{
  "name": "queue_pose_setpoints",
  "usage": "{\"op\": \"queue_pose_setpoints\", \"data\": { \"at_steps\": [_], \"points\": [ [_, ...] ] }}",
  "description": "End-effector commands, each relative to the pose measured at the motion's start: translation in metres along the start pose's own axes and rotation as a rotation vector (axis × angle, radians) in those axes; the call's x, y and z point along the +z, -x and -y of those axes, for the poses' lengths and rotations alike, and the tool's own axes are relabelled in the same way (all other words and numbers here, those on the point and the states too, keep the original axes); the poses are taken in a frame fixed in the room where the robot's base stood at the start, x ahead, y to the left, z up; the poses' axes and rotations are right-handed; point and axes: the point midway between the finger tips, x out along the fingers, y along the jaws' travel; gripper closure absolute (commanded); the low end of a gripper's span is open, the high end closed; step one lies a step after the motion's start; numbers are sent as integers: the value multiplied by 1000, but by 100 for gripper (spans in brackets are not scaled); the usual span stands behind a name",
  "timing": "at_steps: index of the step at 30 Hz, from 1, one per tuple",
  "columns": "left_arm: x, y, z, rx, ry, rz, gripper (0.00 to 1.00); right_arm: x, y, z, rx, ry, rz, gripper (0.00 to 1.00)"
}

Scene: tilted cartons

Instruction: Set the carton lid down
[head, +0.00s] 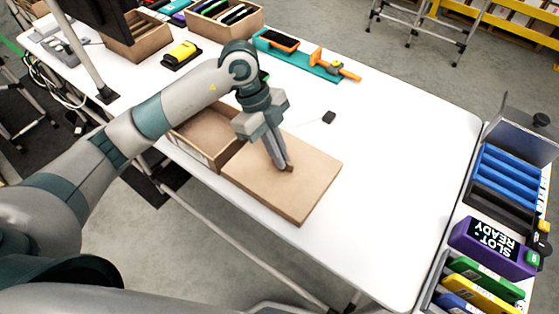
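The carton lid (307,192) is a flat tan square panel, level or nearly so, beside the open tan carton (205,138) near the front edge of the white table. I cannot tell whether its underside touches the table. My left gripper (285,167) points down over the lid, its narrow fingers close together at a small brown knob near the middle of the lid. The fingers look shut on this knob, which they partly hide. My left arm covers part of the carton. My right gripper is not in view.
A small black object (328,117) lies behind the lid. Orange-handled tools (335,66) lie on a teal mat farther back. Another open box (137,38) stands at the back left. A purple sign block (490,246) stands at the right. The white table (400,165) right of the lid is clear.

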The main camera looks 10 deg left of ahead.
Motion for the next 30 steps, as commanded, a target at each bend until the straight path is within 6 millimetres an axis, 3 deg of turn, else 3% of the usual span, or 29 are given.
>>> {"op": "queue_pose_setpoints", "data": {
  "at_steps": [9, 21, 24, 30],
  "points": [
    [12, -29, -1, 1, 0, 1, 100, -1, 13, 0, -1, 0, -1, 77],
    [14, -34, 0, 0, -1, 1, 100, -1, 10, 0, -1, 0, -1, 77],
    [14, -33, 0, 0, -1, 1, 77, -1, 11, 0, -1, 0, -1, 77],
    [14, -33, 0, 0, -1, 2, 77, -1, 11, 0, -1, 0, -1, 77]
  ]
}}
